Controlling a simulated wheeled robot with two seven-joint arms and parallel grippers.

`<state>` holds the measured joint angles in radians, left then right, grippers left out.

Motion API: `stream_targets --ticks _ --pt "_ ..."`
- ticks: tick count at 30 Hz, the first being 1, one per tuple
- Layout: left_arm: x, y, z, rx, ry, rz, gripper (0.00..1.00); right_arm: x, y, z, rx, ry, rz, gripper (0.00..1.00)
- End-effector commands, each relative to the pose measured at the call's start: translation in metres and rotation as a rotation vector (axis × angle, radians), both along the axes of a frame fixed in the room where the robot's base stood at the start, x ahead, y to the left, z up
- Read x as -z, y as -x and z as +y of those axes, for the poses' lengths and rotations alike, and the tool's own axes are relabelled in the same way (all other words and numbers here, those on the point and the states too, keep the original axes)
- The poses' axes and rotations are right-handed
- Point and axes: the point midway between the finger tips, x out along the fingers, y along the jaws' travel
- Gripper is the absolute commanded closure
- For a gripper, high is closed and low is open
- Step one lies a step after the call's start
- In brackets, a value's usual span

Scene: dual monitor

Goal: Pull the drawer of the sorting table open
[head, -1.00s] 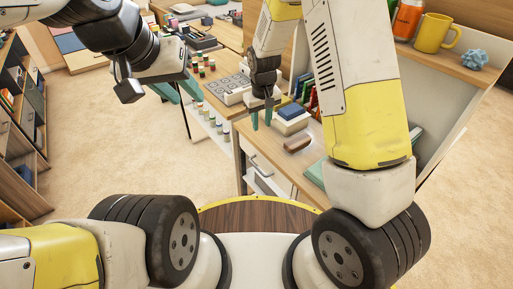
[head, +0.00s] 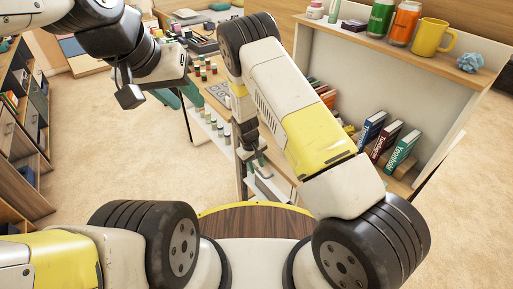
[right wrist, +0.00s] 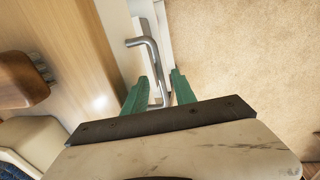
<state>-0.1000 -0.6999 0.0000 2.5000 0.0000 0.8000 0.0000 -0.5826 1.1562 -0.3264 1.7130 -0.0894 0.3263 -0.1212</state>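The sorting table's wooden top shows in the right wrist view (right wrist: 85,50), with a pale drawer front beside it. A grey metal bar handle (right wrist: 152,62) stands out from that front. My right gripper (right wrist: 159,84) has green fingers, spread apart, with the handle between them; whether either finger touches it I cannot tell. In the head view my right gripper (head: 252,162) points down at the drawer side of the table, and my right arm hides much of the tabletop. My left gripper (head: 178,95) is open and empty, in the air at upper left.
A shelf unit with books (head: 385,140) and a yellow mug (head: 433,37) stands at the right. Small bottles (head: 215,125) line a rack beyond the gripper. A brown object (right wrist: 22,80) lies on the tabletop. Carpet (head: 110,150) is clear at the left.

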Motion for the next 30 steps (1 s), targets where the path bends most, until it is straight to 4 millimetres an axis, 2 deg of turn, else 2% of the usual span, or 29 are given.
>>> stream_targets --ticks 3,11,16,17,30 --pt "0.0 0.0 0.0 0.0 0.0 0.0 0.64 0.0072 -0.001 -0.0007 0.0 -0.001 -0.001 0.67" --pt "0.0 0.0 0.0 0.0 0.0 0.0 0.64 0.0084 -0.0013 -0.001 0.0 -0.001 -0.002 0.67" --pt "0.0 0.0 0.0 0.0 0.0 0.0 0.64 0.0083 -0.0012 -0.0011 0.0 -0.001 -0.001 0.99" --pt "0.0 0.0 0.0 0.0 0.0 0.0 0.64 0.0082 -0.0012 -0.0011 0.0 -0.001 -0.001 1.0" --pt "0.0 0.0 0.0 0.0 0.0 0.0 0.64 0.0081 -0.001 -0.0013 0.0 0.0 0.0 1.0"
